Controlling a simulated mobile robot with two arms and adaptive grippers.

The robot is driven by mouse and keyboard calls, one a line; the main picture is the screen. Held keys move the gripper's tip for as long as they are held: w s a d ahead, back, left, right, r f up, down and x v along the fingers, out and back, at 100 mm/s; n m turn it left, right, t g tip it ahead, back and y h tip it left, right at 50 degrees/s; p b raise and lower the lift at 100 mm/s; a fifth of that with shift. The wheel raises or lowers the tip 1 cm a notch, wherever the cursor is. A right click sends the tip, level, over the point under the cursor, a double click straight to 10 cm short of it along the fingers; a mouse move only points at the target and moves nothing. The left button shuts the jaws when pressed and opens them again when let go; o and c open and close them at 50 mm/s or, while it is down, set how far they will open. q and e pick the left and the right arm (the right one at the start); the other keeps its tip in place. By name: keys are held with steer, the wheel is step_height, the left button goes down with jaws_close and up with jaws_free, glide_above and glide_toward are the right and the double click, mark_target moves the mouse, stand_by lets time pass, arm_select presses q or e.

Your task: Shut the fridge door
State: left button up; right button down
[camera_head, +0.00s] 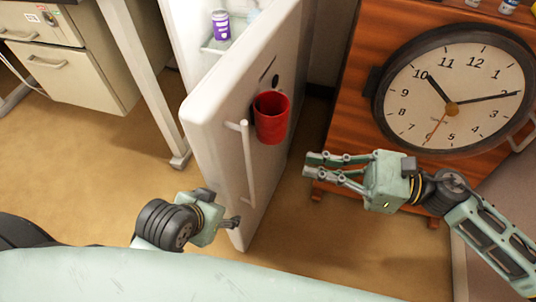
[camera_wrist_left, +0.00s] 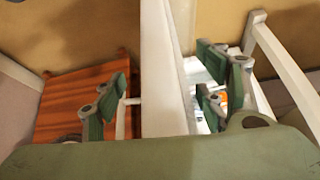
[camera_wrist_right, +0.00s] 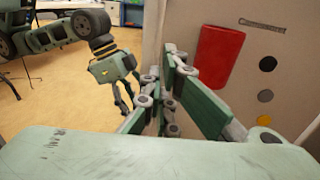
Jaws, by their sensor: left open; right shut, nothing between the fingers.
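The white fridge door (camera_head: 215,120) stands open in the head view, its outer face turned right. It bears a white bar handle (camera_head: 246,160) and a red cup-like holder (camera_head: 271,118). The fridge interior (camera_head: 222,45) shows behind it. My left gripper (camera_head: 234,222) is low by the door's near edge. In the left wrist view its open fingers (camera_wrist_left: 165,95) lie either side of the door edge (camera_wrist_left: 163,50); contact cannot be told. My right gripper (camera_head: 310,170) is shut and empty, right of the door on its outer side. The right wrist view shows the red holder (camera_wrist_right: 220,55) beyond its fingers.
A wooden cabinet (camera_head: 350,120) with a large clock (camera_head: 455,95) stands at the right. A white table leg (camera_head: 145,75) and drawers (camera_head: 65,65) are at the left. A purple can (camera_head: 221,24) sits inside the fridge. Brown floor (camera_head: 110,165) is clear left of the door.

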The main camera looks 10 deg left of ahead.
arm_select(q)
steer(key=s, duration=0.1)
steer(key=s+g, duration=0.1)
steer(key=s+a, duration=0.1)
steer(key=shift+s+f+g, duration=0.1)
steer(key=shift+f+g, duration=0.2)
steer(key=shift+f, duration=0.1)
arm_select(e)
steer(key=a, duration=0.9)
steer(key=shift+a, duration=0.3)
steer(key=shift+s, duration=0.1)
arm_select(q)
steer(key=shift+p, duration=0.3)
arm_select(e)
steer(key=shift+a, duration=0.1)
